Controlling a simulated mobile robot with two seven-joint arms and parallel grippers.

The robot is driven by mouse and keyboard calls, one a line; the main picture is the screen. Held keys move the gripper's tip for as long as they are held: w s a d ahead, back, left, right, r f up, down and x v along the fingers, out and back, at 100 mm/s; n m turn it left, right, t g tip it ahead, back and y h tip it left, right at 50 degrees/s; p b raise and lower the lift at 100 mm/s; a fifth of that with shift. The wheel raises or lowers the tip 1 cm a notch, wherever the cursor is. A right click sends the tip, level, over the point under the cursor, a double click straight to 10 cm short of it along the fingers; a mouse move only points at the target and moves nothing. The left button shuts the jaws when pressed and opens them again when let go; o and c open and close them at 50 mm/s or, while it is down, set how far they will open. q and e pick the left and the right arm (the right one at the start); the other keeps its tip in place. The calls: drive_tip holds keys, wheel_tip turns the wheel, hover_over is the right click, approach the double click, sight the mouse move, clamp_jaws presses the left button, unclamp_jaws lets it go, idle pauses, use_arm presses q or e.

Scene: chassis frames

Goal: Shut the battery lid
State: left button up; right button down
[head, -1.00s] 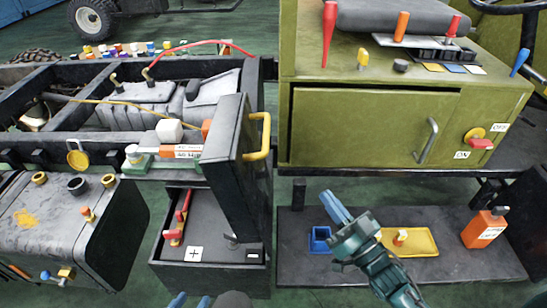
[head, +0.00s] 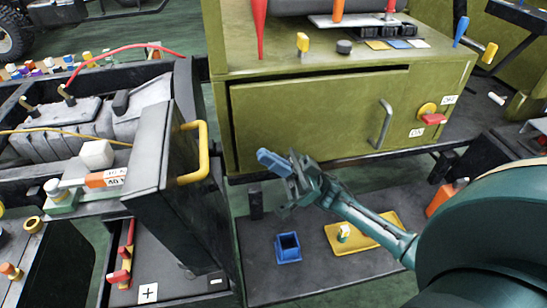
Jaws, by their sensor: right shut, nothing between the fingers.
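The battery lid (head: 150,165) is a thick black panel standing open, upright, on the battery box. A yellow handle (head: 205,150) sticks out from its right face. Below it the open black battery box (head: 183,288) shows plus and minus labels and a red terminal part (head: 126,250). My right gripper (head: 268,158) has blue fingertips that are shut and empty. It is to the right of the yellow handle, with a gap between them in the picture, in front of the olive cabinet. My left gripper is not in view.
The olive cabinet (head: 300,120) with a grey door handle (head: 382,125) stands behind my right gripper. A low dark shelf (head: 290,290) holds a blue cup (head: 288,247) and a yellow tray (head: 335,238).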

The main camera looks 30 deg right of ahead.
use_arm(q)
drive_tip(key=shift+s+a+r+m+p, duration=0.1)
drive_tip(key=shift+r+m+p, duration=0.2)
drive_tip(key=shift+p, duration=0.6)
use_arm(e)
drive_tip(key=w+a+r, duration=0.2)
drive_tip(key=a+r, duration=0.1)
drive_tip(key=a, duration=0.4)
drive_tip(key=shift+a+r, duration=0.2)
drive_tip(key=shift+r, duration=0.2)
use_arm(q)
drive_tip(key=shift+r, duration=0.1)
